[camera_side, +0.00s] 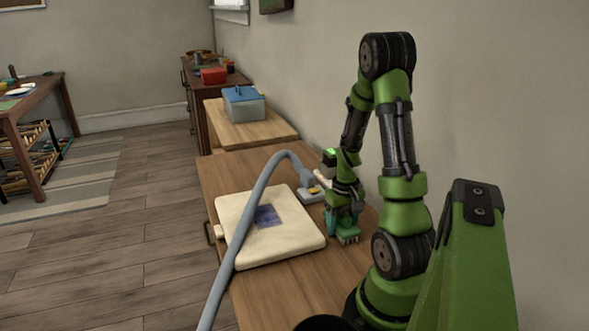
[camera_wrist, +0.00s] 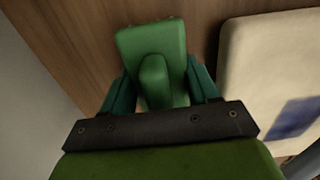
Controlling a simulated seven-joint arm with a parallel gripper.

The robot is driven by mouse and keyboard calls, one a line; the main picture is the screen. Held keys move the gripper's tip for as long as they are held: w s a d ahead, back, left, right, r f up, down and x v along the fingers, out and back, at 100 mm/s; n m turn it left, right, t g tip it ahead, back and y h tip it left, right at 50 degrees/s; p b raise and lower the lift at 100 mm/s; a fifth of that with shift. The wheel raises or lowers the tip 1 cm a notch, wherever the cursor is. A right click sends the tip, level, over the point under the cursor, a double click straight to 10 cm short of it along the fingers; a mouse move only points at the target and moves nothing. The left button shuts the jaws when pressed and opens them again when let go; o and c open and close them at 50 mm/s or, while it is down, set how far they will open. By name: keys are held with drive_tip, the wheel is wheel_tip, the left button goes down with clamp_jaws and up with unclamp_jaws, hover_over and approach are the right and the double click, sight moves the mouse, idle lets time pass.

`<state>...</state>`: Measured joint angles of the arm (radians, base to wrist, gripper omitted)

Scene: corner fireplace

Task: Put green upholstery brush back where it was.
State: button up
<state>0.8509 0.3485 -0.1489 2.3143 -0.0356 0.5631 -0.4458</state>
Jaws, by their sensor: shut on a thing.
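The green upholstery brush (camera_wrist: 152,45) is between the fingers of my gripper (camera_wrist: 160,88) in the wrist view, with a raised grip along its middle. In the side view my gripper (camera_side: 343,208) points down, shut on the brush (camera_side: 347,239), beside the right edge of the cushion. The brush is at or just above the wooden tabletop; I cannot tell whether it touches. The cream cushion (camera_side: 240,213) lies flat on the table with a blue-purple patch (camera_side: 267,215); it also shows in the wrist view (camera_wrist: 262,68).
A grey hose (camera_side: 250,200) arches over the cushion to a grey nozzle (camera_side: 310,192) beside it. The wall is close on the right of the table (camera_side: 285,285). A lidded box (camera_side: 244,104) stands on a farther table. Bare tabletop shows in front of the cushion.

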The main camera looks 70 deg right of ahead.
drive_tip(key=shift+f, duration=0.15)
drive_tip(key=o, duration=1)
wheel_tip(320, 180, up, 12)
drive_tip(key=shift+f, duration=0.1)
drive_tip(key=w+a+r+n+t, duration=0.25)
drive_tip(key=w+a+r, duration=0.45)
drive_tip(key=a, duration=0.4)
drive_tip(key=a+r+t, duration=0.1)
drive_tip(key=a, duration=0.4)
drive_tip(key=a+r+n+t+y, duration=0.1)
drive_tip(key=a+r+t, duration=0.1)
drive_tip(key=a, duration=0.4)
drive_tip(key=a+r+n+t+y, duration=0.1)
drive_tip(key=a+r, duration=0.1)
drive_tip(key=a, duration=0.4)
drive_tip(key=shift+a+r+n+t, duration=0.15)
drive_tip(key=shift+n+t, duration=0.1)
drive_tip(key=shift+t, duration=0.1)
